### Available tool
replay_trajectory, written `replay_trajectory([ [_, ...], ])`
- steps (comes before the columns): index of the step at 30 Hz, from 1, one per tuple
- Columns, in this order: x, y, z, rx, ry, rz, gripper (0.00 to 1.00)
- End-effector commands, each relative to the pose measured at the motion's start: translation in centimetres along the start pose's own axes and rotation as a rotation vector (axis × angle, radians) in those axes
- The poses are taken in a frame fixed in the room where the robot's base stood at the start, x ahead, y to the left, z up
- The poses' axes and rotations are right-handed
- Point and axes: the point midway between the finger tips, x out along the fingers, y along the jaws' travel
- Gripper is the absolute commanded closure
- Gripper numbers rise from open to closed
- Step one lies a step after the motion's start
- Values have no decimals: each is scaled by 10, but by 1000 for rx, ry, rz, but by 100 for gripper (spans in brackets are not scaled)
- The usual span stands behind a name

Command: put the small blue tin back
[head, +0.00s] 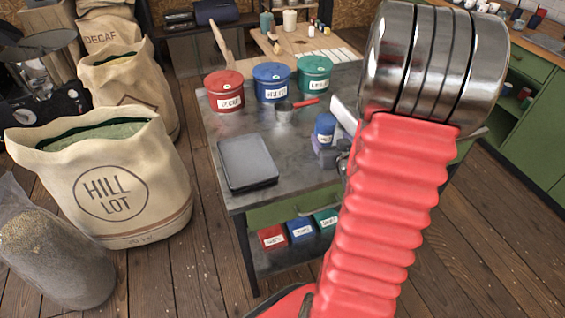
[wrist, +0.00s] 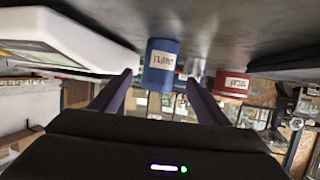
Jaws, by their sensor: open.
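The small blue tin (head: 325,128) with a white label stands on the grey table, left of my red arm in the head view. In the wrist view the picture is upside down, and the tin (wrist: 160,60) shows ahead between my two fingers. My gripper (wrist: 160,82) is open, with a finger on each side of the tin's outline; I cannot tell whether either touches it. In the head view my gripper (head: 328,157) is at the near side of the tin, partly hidden by my arm.
Larger red (head: 224,92), blue (head: 272,83) and green (head: 314,74) lidded tins stand behind. A red-handled scoop (head: 285,107) and dark flat tray (head: 247,162) lie left. A white device (wrist: 60,40) is close beside my gripper. Red, blue and green labelled containers (head: 301,229) sit on the lower shelf.

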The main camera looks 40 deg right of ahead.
Motion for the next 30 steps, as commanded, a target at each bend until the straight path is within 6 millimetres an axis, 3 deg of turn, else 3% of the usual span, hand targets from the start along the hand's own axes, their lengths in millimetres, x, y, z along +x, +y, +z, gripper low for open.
replay_trajectory([
  [8, -2, -23, -15, -41, -44, -7, 31],
  [14, -14, -63, -35, -100, -129, -15, 31],
  [23, -57, -128, -58, -167, -264, -49, 31],
  [30, -111, -180, -65, -206, -375, -105, 31],
])
